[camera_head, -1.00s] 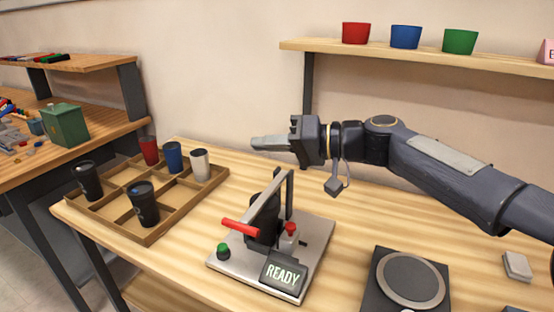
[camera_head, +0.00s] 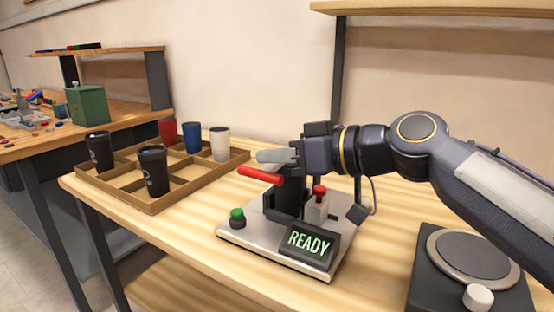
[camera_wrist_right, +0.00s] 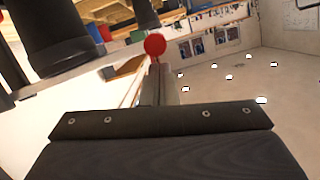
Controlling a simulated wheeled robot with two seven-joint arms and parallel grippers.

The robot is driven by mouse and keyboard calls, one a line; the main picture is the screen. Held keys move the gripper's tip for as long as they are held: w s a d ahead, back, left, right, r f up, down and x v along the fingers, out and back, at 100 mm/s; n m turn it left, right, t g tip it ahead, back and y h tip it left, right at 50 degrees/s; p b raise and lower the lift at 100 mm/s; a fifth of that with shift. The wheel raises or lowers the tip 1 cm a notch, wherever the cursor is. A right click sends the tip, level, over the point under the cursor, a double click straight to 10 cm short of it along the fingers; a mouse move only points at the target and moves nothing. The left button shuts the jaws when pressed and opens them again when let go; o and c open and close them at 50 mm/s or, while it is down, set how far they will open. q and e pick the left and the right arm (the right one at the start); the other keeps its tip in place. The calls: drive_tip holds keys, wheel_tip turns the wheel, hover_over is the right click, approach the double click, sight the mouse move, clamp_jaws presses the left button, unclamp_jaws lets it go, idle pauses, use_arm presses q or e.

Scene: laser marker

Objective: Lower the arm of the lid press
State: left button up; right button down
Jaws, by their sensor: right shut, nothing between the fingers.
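The lid press has a pale metal base (camera_head: 240,238), a "READY" display (camera_head: 309,243), a green button (camera_head: 237,213) and a red-topped post (camera_head: 319,192). Its red handle (camera_head: 260,176) sticks out to the left at the top. The same red handle shows end-on in the right wrist view (camera_wrist_right: 155,45), just beyond my fingers. My right gripper (camera_head: 268,156) is shut and empty, close above and behind the handle; I cannot tell whether they touch. The gripper hides most of the press arm, so its angle is unclear. My left gripper is not in view.
A wooden tray (camera_head: 150,207) with several cups stands left of the press. A dark round-plated device (camera_head: 425,285) with a white knob stands at the right front. A shelf (camera_head: 440,9) hangs above at the back. A side bench (camera_head: 60,140) is at far left.

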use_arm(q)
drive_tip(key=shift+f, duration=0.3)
use_arm(e)
drive_tip(key=shift+f, duration=0.2)
